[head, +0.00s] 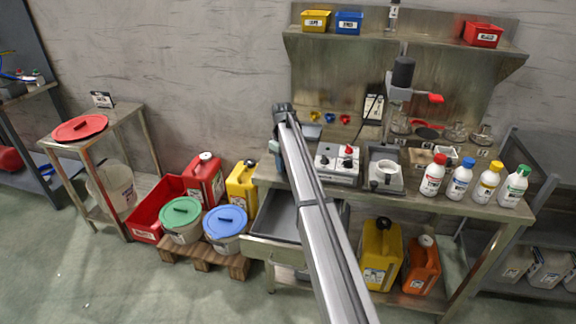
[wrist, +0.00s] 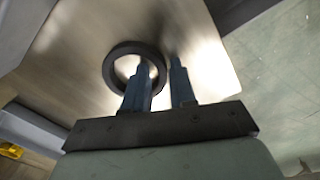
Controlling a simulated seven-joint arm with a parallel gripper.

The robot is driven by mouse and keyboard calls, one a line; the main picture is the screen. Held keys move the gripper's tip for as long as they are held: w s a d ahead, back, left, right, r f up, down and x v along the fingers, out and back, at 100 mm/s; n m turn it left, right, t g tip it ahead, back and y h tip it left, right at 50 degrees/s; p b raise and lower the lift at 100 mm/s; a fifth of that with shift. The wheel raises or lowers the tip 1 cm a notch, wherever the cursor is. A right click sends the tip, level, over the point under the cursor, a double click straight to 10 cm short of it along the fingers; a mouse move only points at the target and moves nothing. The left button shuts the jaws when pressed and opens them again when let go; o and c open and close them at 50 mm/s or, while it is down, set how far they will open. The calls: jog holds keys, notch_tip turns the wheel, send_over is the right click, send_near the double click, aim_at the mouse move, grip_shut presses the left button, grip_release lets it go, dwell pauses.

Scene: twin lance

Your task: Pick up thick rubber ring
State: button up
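The thick rubber ring (wrist: 111,69) is black and lies flat on a bare metal surface (wrist: 85,45) in the wrist view. My gripper (wrist: 160,66) is open, with two dark blue-grey fingers pointing at the ring. The left fingertip overlaps the ring's opening, and the right fingertip lies just outside its right side. I cannot tell whether the fingers touch the ring or hover above it. In the head view my gripper (head: 277,148) is at the left end of the metal workbench (head: 420,192), partly behind my arm. The ring cannot be made out there.
A two-knob device (head: 338,165) and a white-ringed machine (head: 384,170) stand right of my arm. Several capped bottles (head: 461,179) line the bench's right side. An open drawer (head: 275,212) sits below the bench top. Lidded buckets (head: 182,220) stand on a pallet to the left.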

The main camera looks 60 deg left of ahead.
grip_shut()
dwell(0.3)
